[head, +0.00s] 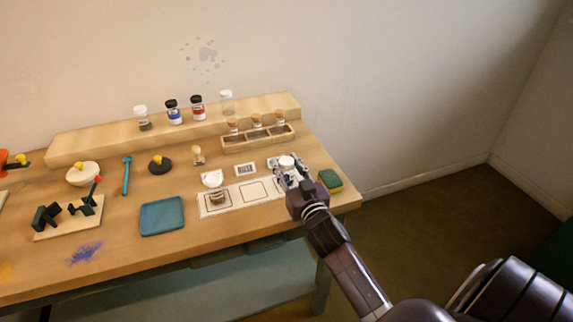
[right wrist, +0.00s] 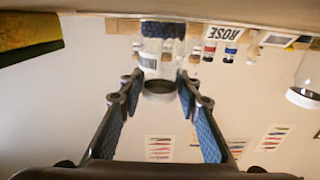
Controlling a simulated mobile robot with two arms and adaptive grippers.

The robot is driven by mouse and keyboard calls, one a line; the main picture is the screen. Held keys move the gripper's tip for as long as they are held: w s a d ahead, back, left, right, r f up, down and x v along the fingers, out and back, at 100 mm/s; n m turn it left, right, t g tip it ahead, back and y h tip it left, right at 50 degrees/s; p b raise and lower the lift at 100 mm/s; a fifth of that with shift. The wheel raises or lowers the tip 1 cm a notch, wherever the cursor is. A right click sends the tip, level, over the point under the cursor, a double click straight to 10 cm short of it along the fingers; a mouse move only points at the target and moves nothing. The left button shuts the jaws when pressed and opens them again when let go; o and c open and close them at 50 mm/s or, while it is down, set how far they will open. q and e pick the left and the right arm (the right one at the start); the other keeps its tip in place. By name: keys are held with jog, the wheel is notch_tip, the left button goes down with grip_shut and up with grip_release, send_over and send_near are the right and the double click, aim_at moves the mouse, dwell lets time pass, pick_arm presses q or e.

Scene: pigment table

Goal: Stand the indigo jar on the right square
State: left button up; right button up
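The indigo jar (right wrist: 160,50) has deep blue powder, a label and a pale lid. In the right wrist view, which is upside down, it sits between the fingertips of my right gripper (right wrist: 160,75), which touch its sides. In the head view my right gripper (head: 291,172) is at the right end of the white mat (head: 234,205), with the jar's white lid (head: 287,162) showing. The gripper hides most of the right square and the jar's base, so I cannot tell if it touches the mat. The middle square (head: 253,190) is bare. My left gripper is not in view.
A white-lidded jar (head: 216,196) stands on the left square. A sponge (head: 330,180) lies right of my gripper. Behind are a ROSE card (head: 246,170), a rack of corked vials (head: 257,139) and a shelf with several jars (head: 172,112). A blue tray (head: 162,216) lies left.

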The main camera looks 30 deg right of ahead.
jog(key=shift+o, duration=1.3)
jog(key=shift+r, duration=0.15)
jog(key=shift+s+a, duration=0.1)
jog(key=shift+s, duration=0.25)
jog(key=b+v, duration=0.1)
jog(key=v, duration=0.9)
jog(key=shift+s+a, duration=0.2)
jog(key=shift+s, duration=0.4)
